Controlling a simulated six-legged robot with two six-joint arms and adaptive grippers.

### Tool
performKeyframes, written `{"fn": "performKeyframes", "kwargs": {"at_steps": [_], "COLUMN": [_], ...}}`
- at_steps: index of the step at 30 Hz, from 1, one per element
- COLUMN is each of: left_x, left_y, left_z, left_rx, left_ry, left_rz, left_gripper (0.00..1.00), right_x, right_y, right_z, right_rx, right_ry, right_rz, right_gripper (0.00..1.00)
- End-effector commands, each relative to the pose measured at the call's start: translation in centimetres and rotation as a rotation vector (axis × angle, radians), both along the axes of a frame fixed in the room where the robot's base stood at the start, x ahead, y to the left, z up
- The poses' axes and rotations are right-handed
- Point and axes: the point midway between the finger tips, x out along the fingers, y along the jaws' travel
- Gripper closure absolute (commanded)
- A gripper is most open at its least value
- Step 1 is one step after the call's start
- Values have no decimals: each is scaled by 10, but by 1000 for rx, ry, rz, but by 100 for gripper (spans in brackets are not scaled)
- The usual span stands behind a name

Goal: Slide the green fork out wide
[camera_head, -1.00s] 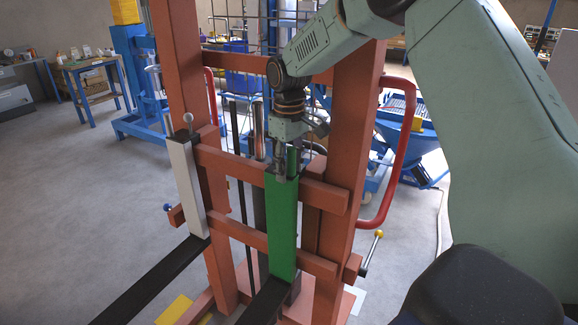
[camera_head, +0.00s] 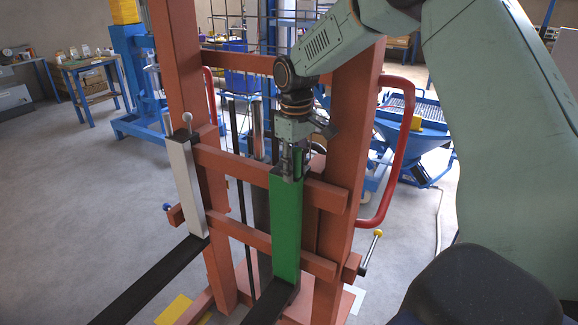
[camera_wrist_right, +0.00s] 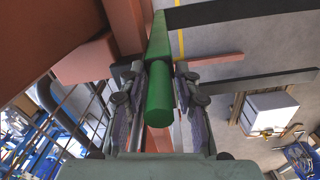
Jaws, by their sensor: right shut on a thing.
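The green fork (camera_head: 286,230) hangs upright on the front of the red-brown crossbars, right of the middle, with its black tine (camera_head: 270,302) reaching forward at the bottom. My right gripper (camera_head: 292,172) points down at the fork's top and is shut on it. In the right wrist view the green top end (camera_wrist_right: 159,92) sits between the two fingers of the gripper (camera_wrist_right: 160,75). The white fork (camera_head: 187,185) stands apart to the left, with its own black tine (camera_head: 150,280). My left gripper is not in view.
Red-brown mast posts (camera_head: 350,140) flank the crossbars (camera_head: 240,165). A curved red handle (camera_head: 405,140) is right of the mast, and a yellow-knobbed lever (camera_head: 372,250) sits at lower right. Open grey floor (camera_head: 80,210) lies to the left.

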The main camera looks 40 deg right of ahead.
Motion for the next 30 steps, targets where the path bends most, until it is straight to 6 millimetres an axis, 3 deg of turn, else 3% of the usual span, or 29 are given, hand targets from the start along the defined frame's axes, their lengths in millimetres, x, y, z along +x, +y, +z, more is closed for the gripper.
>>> {"fn": "performKeyframes", "kwargs": {"at_steps": [9, 15, 24, 25, 30], "left_x": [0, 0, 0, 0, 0], "left_y": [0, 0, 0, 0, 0], "left_z": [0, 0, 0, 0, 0], "left_rx": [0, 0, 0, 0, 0], "left_ry": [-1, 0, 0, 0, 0], "left_rz": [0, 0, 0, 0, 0], "left_gripper": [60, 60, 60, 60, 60], "right_x": [-51, -62, -63, -63, -63], "right_y": [-23, -27, -26, -26, -26], "right_z": [3, 3, 1, 1, 1], "right_rx": [1, -4, -3, -3, -3], "right_ry": [1, 0, 3, 3, 3], "right_rz": [-5, -1, 0, 0, 2], "right_gripper": [100, 100, 100, 66, 57]}}
